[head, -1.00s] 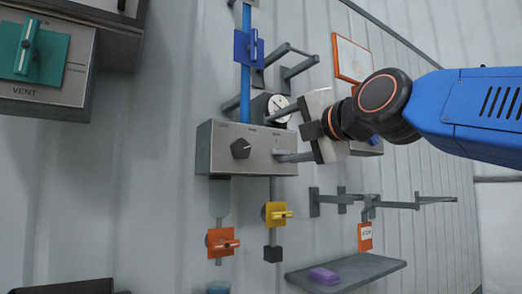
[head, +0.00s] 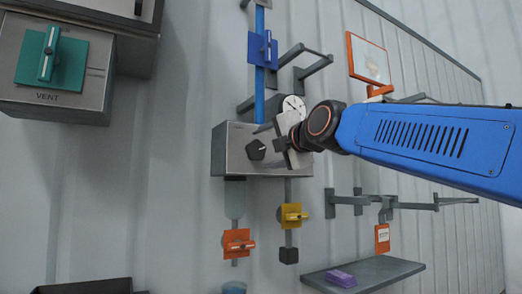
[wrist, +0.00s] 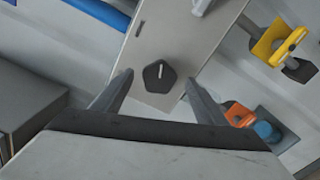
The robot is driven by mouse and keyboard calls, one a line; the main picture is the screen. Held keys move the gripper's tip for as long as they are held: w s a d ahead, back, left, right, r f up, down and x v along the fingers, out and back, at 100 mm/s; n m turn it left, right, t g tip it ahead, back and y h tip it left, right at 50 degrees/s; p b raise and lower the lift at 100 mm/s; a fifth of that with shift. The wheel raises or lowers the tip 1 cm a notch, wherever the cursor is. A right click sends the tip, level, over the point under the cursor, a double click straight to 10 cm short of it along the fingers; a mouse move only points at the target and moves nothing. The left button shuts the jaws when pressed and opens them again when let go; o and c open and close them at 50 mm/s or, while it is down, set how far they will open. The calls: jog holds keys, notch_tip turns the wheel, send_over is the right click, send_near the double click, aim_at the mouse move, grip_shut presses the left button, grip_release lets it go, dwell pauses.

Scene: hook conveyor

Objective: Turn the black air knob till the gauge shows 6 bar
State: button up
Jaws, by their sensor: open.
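The black air knob (head: 256,149) sits on the front of a grey metal box (head: 228,164) on the wall. In the wrist view the knob (wrist: 159,76) lies between my two open fingers, a little beyond their tips, with a pale pointer line on it. My gripper (wrist: 158,84) is open and empty, facing the box; in the head view it (head: 276,148) is just right of the knob. The round white gauge (head: 294,106) is above the box, partly hidden by my gripper; its reading is too small to tell.
A blue valve handle (head: 263,49) is on the pipe above. Yellow (head: 291,215) and orange (head: 239,242) valve handles are below the box. A green VENT handle (head: 48,58) is at upper left. A shelf (head: 385,270) bears a purple block (head: 341,278).

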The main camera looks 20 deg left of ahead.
aim_at(256, 150)
jog(key=shift+x, duration=1.5)
jog(key=shift+c, duration=0.3)
jog(key=c, duration=1)
